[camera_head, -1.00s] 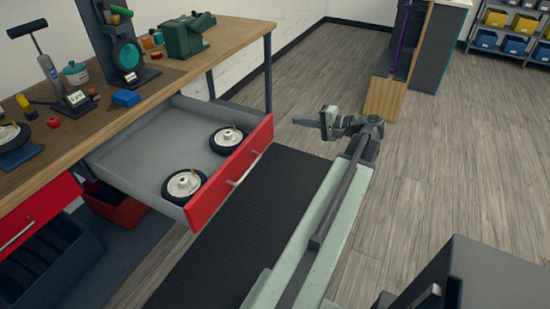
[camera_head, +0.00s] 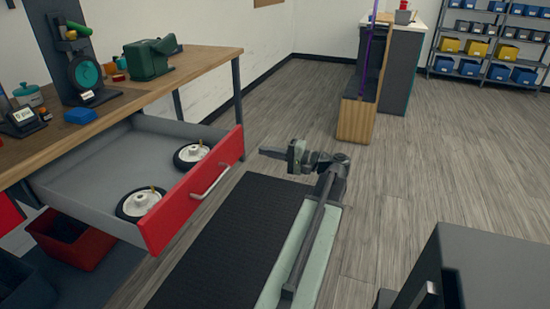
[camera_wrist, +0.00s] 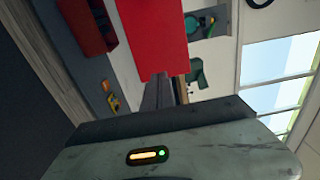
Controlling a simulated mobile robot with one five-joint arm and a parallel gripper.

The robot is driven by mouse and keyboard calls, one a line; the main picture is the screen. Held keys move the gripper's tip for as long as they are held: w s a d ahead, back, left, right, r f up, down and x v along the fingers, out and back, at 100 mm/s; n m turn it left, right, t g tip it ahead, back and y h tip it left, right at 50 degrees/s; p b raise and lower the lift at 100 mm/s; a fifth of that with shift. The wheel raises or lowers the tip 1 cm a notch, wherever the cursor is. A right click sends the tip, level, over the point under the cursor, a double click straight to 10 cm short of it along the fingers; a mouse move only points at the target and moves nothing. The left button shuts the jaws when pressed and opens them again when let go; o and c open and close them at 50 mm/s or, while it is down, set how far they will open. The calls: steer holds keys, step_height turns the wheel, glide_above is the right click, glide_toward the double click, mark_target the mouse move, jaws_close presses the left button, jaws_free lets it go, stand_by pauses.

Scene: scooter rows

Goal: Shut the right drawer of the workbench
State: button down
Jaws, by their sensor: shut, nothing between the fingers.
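The right drawer (camera_head: 193,192) of the workbench (camera_head: 137,92) is pulled out, with a red front and a pale bar handle (camera_head: 211,182). Two small wheels lie inside it, one near (camera_head: 141,203) and one farther back (camera_head: 191,155). My gripper (camera_head: 268,153) is shut and empty, to the right of the drawer front and apart from it, pointing left towards it. In the wrist view the red drawer front (camera_wrist: 135,30) lies beyond my gripper's fingers (camera_wrist: 160,92). The handle is not clear in that view.
A red bin (camera_head: 70,240) sits below the drawer. A black mat (camera_head: 228,245) lies on the floor in front of the bench. A wooden-ended unit (camera_head: 356,121) and shelves with bins (camera_head: 490,45) stand behind. The wood floor at right is mostly open.

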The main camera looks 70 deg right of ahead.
mark_target(239, 146)
steer(key=w, duration=0.7)
steer(key=shift+w, duration=0.15)
